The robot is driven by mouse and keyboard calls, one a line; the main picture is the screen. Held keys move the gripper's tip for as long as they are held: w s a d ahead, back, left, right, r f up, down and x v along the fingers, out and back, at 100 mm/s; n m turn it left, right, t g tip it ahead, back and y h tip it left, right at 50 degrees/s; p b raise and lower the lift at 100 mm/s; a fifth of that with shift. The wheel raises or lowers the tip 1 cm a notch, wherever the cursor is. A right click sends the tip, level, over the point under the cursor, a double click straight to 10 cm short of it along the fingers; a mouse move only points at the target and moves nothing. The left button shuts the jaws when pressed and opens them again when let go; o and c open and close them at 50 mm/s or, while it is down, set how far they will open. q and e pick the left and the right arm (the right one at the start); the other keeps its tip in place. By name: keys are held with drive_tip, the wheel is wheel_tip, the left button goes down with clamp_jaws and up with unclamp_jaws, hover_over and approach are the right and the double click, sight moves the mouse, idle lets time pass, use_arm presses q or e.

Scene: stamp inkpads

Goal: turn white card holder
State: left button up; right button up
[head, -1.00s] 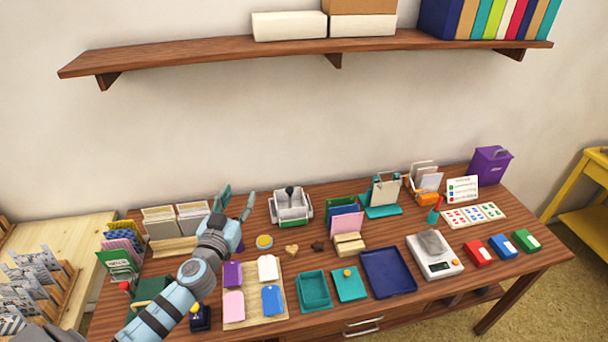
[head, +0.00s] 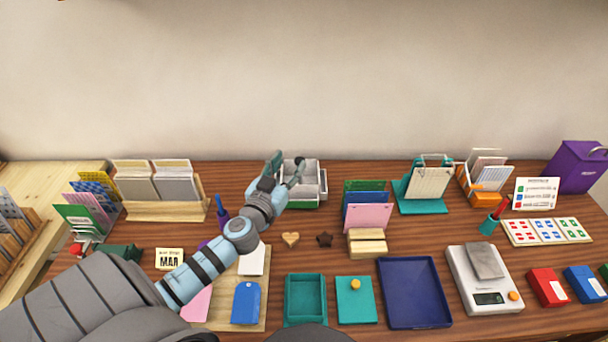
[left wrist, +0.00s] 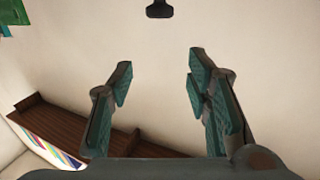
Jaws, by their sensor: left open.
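A white box-like holder (head: 313,185) with a green strip on its front stands at the back middle of the table. It seems to be the white card holder. My left gripper (head: 286,168) is open and empty in front of its left part and hides some of it. I cannot tell whether they touch. My right gripper is not in view.
A beige card rack (head: 165,209) stands left of the holder. A teal stand (head: 420,206) is to its right, and a pink card in a wooden block (head: 367,244) is nearer. A heart piece (head: 291,239) and a dark star (head: 324,240) lie in front on open wood.

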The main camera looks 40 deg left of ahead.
sight(298, 164)
use_arm(q)
drive_tip(key=w+f, duration=0.1)
drive_tip(key=w, duration=0.1)
drive_tip(key=w+a+f+b, duration=0.1)
drive_tip(key=w+f, duration=0.1)
drive_tip(key=w, duration=0.1)
drive_tip(key=w+a+f+b, duration=0.1)
drive_tip(key=w, duration=0.1)
drive_tip(key=shift+w+f, duration=0.3)
drive_tip(key=shift+w, duration=0.05)
drive_tip(key=shift+s, duration=0.1)
clamp_jaws()
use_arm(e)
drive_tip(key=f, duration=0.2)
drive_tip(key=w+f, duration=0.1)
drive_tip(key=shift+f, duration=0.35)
